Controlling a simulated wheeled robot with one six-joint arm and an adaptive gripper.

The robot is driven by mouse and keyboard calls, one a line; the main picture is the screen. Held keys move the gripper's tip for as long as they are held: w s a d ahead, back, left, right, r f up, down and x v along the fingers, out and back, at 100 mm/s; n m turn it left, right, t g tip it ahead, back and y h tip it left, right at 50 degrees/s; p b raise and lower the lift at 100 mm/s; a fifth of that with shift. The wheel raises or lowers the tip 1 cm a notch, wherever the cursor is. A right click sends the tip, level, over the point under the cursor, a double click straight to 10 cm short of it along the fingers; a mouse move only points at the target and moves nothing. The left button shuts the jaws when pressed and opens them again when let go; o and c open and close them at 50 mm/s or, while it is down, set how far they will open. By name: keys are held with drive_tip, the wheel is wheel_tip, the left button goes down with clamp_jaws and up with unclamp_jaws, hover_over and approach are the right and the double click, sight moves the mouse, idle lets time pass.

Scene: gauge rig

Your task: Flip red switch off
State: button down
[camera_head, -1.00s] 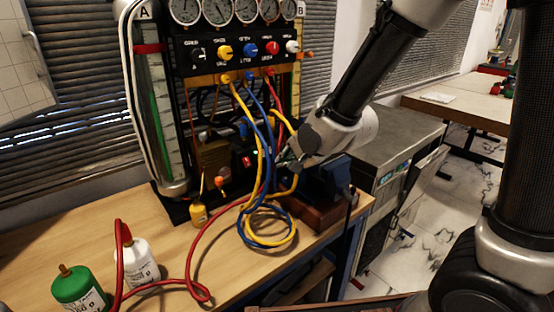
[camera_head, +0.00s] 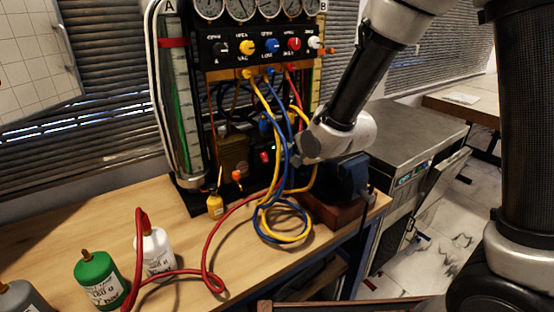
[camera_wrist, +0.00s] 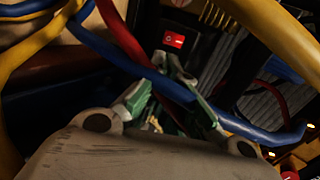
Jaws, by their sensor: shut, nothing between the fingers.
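The red switch (camera_head: 265,157) is a small red rocker low on the dark gauge rig, behind the hanging hoses. In the wrist view the red switch (camera_wrist: 174,40) shows bright red with a pale mark, set in a black housing. Its rocker position cannot be told. My gripper (camera_wrist: 168,64) is shut and empty, its fingertips just below the switch in that view. Whether they touch it is unclear. A blue hose crosses close to the fingers. In the head view my gripper (camera_head: 296,156) is right of the switch, its fingers partly hidden by hoses.
Yellow, blue and red hoses hang around my gripper; a blue-yellow coil (camera_head: 285,222) lies on the wooden bench (camera_head: 120,215). A blue block (camera_head: 352,175) sits beneath my wrist.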

sight(264, 157)
drive_tip(key=x, duration=0.8)
drive_tip(key=shift+w+a+f, duration=0.15)
drive_tip(key=shift+w+a+f, duration=0.15)
drive_tip(key=shift+w+f, duration=0.05)
drive_tip(key=shift+f, duration=0.15)
drive_tip(key=shift+r, duration=0.85)
drive_tip(key=shift+w+r, duration=0.1)
